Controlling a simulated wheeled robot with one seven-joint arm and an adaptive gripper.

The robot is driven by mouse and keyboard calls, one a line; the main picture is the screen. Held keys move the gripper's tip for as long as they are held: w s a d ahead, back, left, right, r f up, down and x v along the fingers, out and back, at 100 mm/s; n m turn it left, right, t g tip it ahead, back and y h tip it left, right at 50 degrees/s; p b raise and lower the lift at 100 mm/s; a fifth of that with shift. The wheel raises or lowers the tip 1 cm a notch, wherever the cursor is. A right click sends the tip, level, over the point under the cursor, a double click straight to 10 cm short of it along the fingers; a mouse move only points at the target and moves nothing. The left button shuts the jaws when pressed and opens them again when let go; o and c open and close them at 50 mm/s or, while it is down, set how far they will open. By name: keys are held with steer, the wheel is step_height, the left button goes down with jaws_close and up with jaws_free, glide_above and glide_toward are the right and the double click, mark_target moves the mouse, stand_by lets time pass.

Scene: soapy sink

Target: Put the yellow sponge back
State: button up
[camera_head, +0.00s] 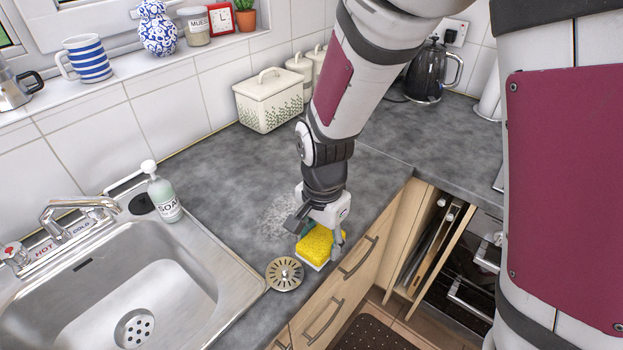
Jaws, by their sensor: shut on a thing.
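The yellow sponge (315,243) is near the front edge of the grey counter, just right of a round metal strainer (285,273). A pale layer shows along its lower edge. My gripper (318,238) points down over the sponge and is shut on it, with a finger on either side. Part of the sponge's back is hidden by the gripper. I cannot tell whether the sponge touches the counter or is slightly raised.
The steel sink (207,255) is at the left, with a tap (80,213) and a soap bottle (163,194) behind it. A cream bread bin (268,100) and a kettle (433,70) stand farther back.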

steer(key=w, duration=0.7)
steer(key=w+f, duration=0.1)
steer(key=w, duration=0.3)
steer(key=shift+w+a, duration=0.35)
steer(key=shift+f, duration=1.8)
steer(key=shift+f, duration=0.15)
steer(key=o, duration=1)
